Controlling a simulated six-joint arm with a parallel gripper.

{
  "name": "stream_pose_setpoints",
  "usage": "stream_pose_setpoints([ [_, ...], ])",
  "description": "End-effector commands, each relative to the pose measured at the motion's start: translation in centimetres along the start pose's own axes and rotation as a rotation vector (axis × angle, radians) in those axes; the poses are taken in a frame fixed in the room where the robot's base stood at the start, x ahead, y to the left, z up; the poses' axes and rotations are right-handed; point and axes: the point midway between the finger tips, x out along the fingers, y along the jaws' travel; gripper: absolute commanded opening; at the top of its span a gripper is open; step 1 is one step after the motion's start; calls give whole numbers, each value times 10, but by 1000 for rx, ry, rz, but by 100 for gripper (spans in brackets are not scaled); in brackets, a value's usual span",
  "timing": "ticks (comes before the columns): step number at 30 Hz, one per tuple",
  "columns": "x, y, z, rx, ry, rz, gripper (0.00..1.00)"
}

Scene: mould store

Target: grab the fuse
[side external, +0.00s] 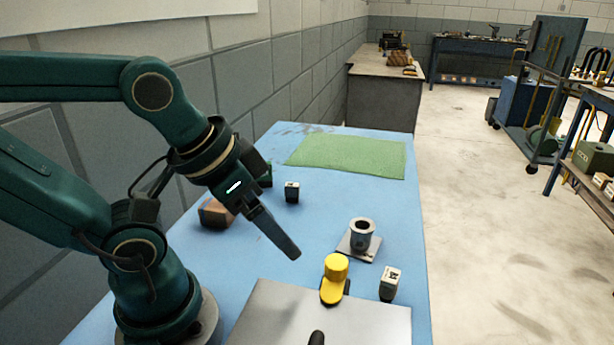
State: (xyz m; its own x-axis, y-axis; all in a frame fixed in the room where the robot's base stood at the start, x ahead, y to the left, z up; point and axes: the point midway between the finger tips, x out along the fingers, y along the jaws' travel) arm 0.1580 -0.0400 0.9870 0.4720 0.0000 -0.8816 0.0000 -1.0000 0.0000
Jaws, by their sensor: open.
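My gripper (288,247) points down and to the right above the blue table, left of the grey flanged cylinder. It is open, with its fingers seen nearly edge-on and nothing visible between them. I cannot tell for sure which thing is the fuse. One small block, white above and dark below (390,284), stands at the table's right side. Another small dark block with a pale top (292,192) stands farther back, behind my gripper. Both are apart from my gripper.
A yellow rounded piece (335,278) stands by a grey metal plate (280,312) at the front. A grey flanged cylinder (361,238) stands behind it. A brown block (214,213) lies left, partly behind my arm. A green mat (348,155) covers the table's far end.

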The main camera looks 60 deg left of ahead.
Motion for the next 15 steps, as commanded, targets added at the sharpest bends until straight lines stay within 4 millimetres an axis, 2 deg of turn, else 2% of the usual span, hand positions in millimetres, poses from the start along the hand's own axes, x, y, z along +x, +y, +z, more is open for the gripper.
stream_pose_setpoints([
  [5,0,0,0,-1,2,0,80],
  [8,0,0,-11,-7,49,2,80],
  [11,-4,3,-39,-28,179,17,80],
  [15,-8,4,-94,-101,396,46,80],
])
